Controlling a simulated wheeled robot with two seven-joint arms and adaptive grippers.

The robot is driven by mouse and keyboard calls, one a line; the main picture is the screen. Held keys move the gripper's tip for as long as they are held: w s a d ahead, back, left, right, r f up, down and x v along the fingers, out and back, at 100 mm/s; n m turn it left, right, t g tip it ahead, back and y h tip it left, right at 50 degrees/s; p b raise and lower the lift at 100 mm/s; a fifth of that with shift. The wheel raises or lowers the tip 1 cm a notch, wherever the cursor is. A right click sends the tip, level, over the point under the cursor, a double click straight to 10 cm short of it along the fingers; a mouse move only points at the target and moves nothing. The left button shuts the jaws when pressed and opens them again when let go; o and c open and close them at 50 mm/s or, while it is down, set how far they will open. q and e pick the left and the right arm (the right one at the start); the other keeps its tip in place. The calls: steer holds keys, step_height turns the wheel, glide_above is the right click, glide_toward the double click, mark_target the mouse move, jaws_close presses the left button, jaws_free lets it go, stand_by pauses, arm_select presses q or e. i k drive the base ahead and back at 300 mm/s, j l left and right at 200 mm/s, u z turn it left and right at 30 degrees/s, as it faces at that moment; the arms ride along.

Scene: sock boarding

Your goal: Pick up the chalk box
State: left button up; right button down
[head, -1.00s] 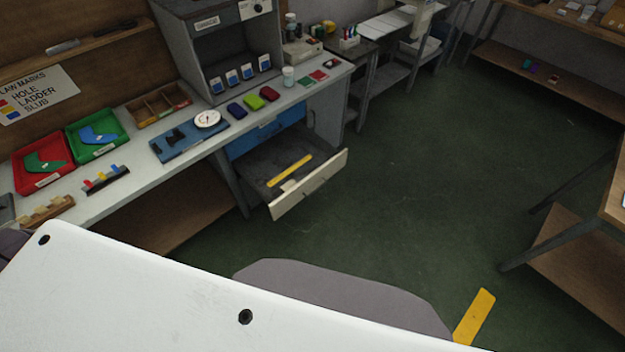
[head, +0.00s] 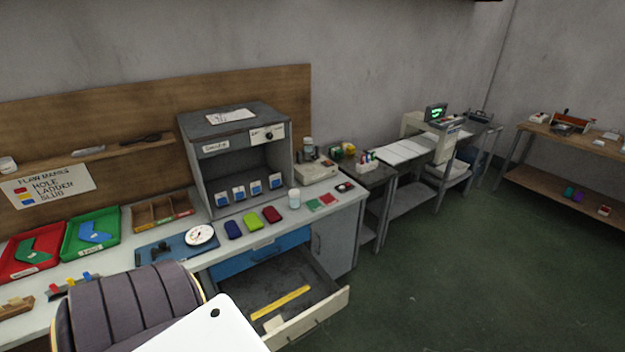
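No box in view is clearly marked as the chalk box. A small pale block (head: 273,323) lies in the open drawer (head: 312,322) under the bench, near its front; it may be the chalk box, but it is too small to tell. A yellow ruler-like strip (head: 280,303) lies behind it in the drawer. Neither of my grippers is in view.
The bench (head: 345,197) holds a red tray (head: 14,271), a green tray (head: 68,252), a wooden divided box (head: 137,222), a grey cabinet (head: 190,155) and several coloured cases. The open drawer juts into the aisle. The green floor (head: 440,280) to the right is clear.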

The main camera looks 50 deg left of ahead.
mark_target(277, 322)
steer(key=i+z, duration=0.2)
steer(key=i, duration=0.6)
steer(key=i+u, duration=0.2)
steer(key=i, duration=0.2)
steer(key=i+l+u, duration=0.2)
steer(key=i, duration=0.2)
steer(key=i+u, duration=0.25)
steer(key=u, duration=0.2)
steer(key=i+l+u, duration=0.1)
steer(key=i+u, duration=0.15)
steer(key=u, duration=0.2)
steer(key=i+u, duration=0.2)
steer(key=u, duration=0.25)
steer(key=i+l+u, duration=0.15)
steer(key=u, duration=0.3)
steer(key=i+l+u, duration=0.1)
steer(key=u, duration=0.35)
steer(key=i+l+u, duration=0.1)
steer(key=l+u, duration=0.35)
steer(key=i+l+u, duration=0.15)
steer(key=l+u, duration=0.2)
steer(key=i+l+u, duration=0.15)
steer(key=u, duration=0.2)
steer(key=l+u, duration=0.4)
steer(key=i+l, duration=0.05)
steer(key=l, duration=0.05)
